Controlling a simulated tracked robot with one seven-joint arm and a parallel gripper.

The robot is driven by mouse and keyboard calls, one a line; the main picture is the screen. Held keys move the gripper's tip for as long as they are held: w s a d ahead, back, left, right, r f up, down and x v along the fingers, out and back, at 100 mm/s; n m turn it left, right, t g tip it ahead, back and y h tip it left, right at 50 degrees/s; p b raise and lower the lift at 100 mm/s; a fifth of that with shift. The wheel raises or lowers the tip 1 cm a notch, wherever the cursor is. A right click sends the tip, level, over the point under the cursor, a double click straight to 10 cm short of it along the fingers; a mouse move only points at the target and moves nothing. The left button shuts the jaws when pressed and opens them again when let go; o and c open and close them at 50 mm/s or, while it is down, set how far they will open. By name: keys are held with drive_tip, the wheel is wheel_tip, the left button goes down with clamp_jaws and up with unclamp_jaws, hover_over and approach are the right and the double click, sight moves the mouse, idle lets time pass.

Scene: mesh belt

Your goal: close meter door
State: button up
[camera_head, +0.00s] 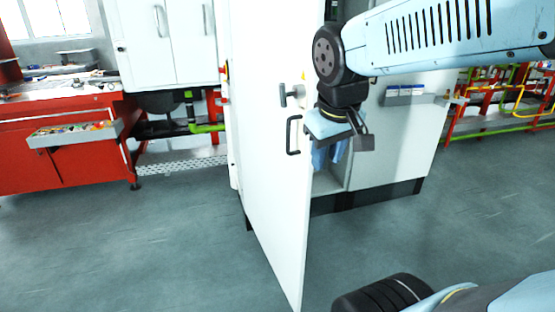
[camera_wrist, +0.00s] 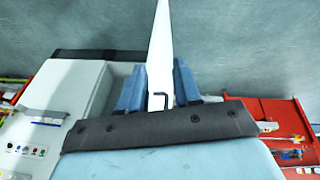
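The white meter door (camera_head: 265,160) stands wide open in the head view, swung out toward me. A black bar handle (camera_head: 292,136) and a grey latch (camera_head: 290,96) are on its face near the free edge. My gripper (camera_head: 330,155) is just right of that edge, at about handle height, fingers pointing down. In the wrist view the door (camera_wrist: 160,45) appears edge-on between the two blue fingers (camera_wrist: 157,88), which are apart. The handle (camera_wrist: 158,100) shows between them. I cannot tell whether the fingers touch the door.
The white cabinet (camera_head: 395,150) stands behind my gripper, its opening partly hidden by the door and gripper. A red workbench (camera_head: 60,150) with an open drawer (camera_head: 75,133) is at the left. Grey floor (camera_head: 150,240) is clear around the door. Pipe racks (camera_head: 500,110) stand far right.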

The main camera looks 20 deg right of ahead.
drive_tip(key=w+f+n+g+h, duration=0.1)
drive_tip(key=w, duration=0.1)
drive_tip(key=w+f+n+g+h, duration=0.1)
drive_tip(key=w+n, duration=0.1)
drive_tip(key=w+f+n+g, duration=0.1)
drive_tip(key=w, duration=0.1)
drive_tip(key=shift+a+f+h, duration=0.1)
drive_tip(key=shift+a+h, duration=0.25)
drive_tip(key=shift+h, duration=0.05)
clamp_jaws()
drive_tip(key=n+t+h, duration=0.1)
drive_tip(key=n+h, duration=1)
drive_tip(key=n, duration=0.2)
approach(295, 175)
drive_tip(key=x, duration=0.5)
drive_tip(key=shift+s+d, duration=0.2)
drive_tip(key=shift+d, duration=0.05)
drive_tip(key=shift+w+d, duration=0.1)
drive_tip(key=shift+d, duration=0.4)
